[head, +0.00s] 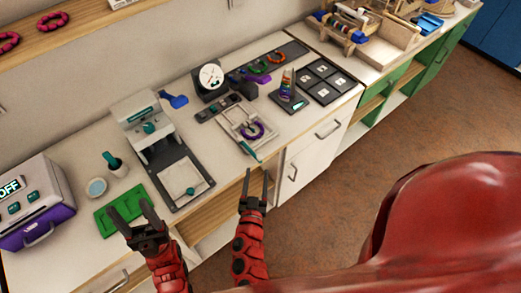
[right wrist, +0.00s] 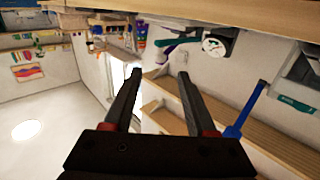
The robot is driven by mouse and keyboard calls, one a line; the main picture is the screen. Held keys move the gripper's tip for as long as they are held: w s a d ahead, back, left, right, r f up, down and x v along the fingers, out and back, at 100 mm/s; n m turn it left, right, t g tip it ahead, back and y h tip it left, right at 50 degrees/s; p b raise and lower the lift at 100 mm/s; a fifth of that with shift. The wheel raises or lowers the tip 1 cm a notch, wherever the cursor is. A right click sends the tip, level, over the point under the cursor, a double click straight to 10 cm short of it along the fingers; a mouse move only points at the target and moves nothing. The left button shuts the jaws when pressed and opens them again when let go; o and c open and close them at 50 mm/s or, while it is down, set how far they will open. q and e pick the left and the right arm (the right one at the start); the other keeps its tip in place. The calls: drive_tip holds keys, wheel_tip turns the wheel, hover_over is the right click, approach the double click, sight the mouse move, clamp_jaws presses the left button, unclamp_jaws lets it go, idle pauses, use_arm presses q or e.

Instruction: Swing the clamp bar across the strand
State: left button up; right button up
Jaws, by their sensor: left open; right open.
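A pale board (head: 233,116) lies on the counter, with a purple ring-shaped strand (head: 256,136) on it. A bar with a teal handle (head: 250,151) sticks out at the board's front edge, beside the strand; I cannot tell just how it is joined to the board. My right gripper (head: 256,171) is open and empty in front of the counter edge, just below the teal handle and apart from it. It also shows open in the right wrist view (right wrist: 160,72). My left gripper (head: 130,206) is open and empty over the front of the green mat (head: 123,205).
A grey press-like machine (head: 146,122) with a dark base stands left of the board. A purple box marked OFF (head: 35,205) is at far left. A dark stand with colored beads (head: 288,88) and a black tray (head: 327,80) are right of the board. Open floor lies in front.

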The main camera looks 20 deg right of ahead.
sight(250, 148)
drive_tip(key=b+x, duration=0.2)
drive_tip(key=x, duration=0.9)
drive_tip(key=shift+f, duration=0.1)
drive_tip(key=shift+s, duration=0.1)
drive_tip(key=shift+c, duration=0.2)
clamp_jaws()
idle(0.7)
